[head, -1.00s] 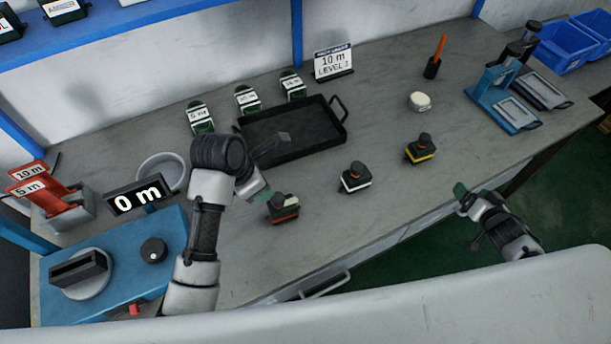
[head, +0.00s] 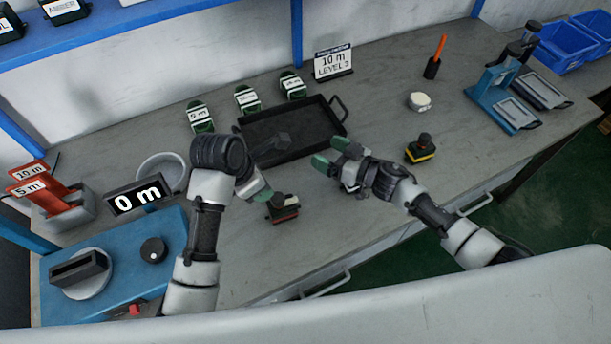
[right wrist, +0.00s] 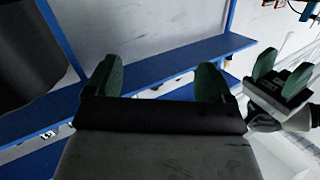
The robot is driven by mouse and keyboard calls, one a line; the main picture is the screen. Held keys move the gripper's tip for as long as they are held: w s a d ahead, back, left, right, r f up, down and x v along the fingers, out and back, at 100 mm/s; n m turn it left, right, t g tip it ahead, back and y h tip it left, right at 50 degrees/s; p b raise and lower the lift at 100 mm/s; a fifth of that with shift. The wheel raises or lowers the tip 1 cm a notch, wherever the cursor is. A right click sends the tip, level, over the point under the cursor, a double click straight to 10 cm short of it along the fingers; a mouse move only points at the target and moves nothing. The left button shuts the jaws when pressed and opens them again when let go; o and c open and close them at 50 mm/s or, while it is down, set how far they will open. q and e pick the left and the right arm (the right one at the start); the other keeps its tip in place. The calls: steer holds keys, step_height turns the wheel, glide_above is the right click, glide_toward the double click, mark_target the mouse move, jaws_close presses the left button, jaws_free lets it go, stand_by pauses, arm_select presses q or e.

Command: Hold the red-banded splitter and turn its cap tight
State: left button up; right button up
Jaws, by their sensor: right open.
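The red-banded splitter (head: 284,212), a dark block with a red band and a dark cap, stands on the bench in the head view. My left gripper (head: 264,194) is low at its left side; contact is unclear from above. In the right wrist view the left gripper (right wrist: 280,72) shows its green fingers apart, with no splitter visible between the tips. My right gripper (head: 334,164) is open and empty, above the bench to the right of and beyond the red-banded splitter. Its two green fingers also show in the right wrist view (right wrist: 154,82).
A yellow-banded splitter (head: 420,153) stands to the right. The black tray (head: 251,148) lies behind the grippers, with green-cased parts (head: 247,99) behind it. The bench's front edge is near.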

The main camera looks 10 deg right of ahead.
steer(key=a+r+n+g+y, duration=0.25)
steer(key=a+n+g, duration=0.3)
steer(key=a, duration=0.35)
steer(key=n+g+h, duration=0.7)
steer(key=n+h, duration=0.1)
steer(key=h, duration=0.3)
glide_toward(292, 200)
steer(key=f, duration=0.2)
steer(key=shift+y, duration=0.25)
steer(key=x, duration=0.9)
steer(key=shift+s+a+f, duration=0.1)
steer(key=shift+s+a, duration=0.05)
steer(key=shift+s, duration=0.05)
steer(key=c, duration=1)
